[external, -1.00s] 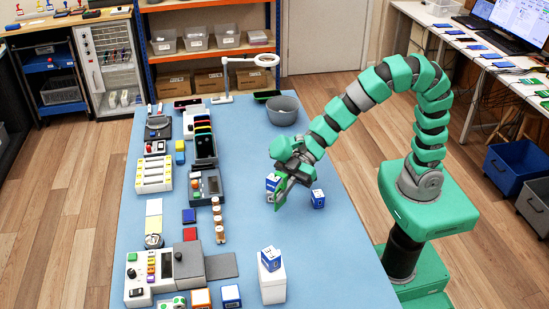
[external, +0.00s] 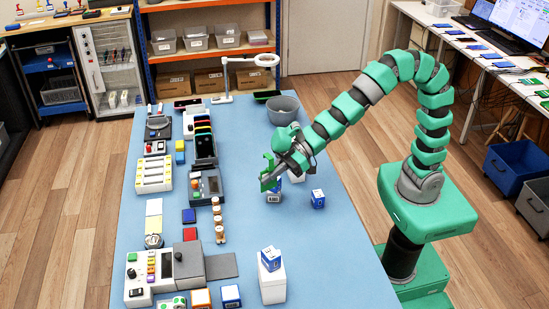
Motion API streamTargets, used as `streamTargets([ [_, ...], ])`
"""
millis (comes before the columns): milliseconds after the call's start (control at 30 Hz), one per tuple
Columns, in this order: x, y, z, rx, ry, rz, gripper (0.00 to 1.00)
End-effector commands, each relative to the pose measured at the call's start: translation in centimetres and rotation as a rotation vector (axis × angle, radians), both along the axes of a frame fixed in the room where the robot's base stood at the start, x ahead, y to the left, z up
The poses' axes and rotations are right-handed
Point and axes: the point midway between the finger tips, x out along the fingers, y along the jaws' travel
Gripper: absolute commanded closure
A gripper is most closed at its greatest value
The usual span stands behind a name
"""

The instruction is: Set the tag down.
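A small blue-and-white block (external: 273,197), possibly the tag, is at the tabletop just below my gripper, its upper part hidden by the gripper. My gripper (external: 269,180) has its green fingers pointing down and left, close above this block. I cannot tell whether they touch it or how far apart they are. A similar blue-and-white block (external: 318,198) stands on the table to the right. Another one (external: 270,258) rests on a white pedestal (external: 273,285) near the front. Which of these is the tag is not clear.
The blue table (external: 330,250) is clear at right front. A white object (external: 297,178) is partly hidden behind my gripper. A grey bowl (external: 283,111) and a magnifier lamp (external: 222,98) stand at the back. Wooden pegs (external: 218,220) and devices line the left.

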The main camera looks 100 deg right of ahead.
Motion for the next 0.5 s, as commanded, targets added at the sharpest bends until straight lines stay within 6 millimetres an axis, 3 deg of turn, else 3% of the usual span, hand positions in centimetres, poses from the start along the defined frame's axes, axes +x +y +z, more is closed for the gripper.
streamTargets([
  [500,-0.5,-4.8,-0.8,-0.005,-0.001,-0.313,1.0],
])
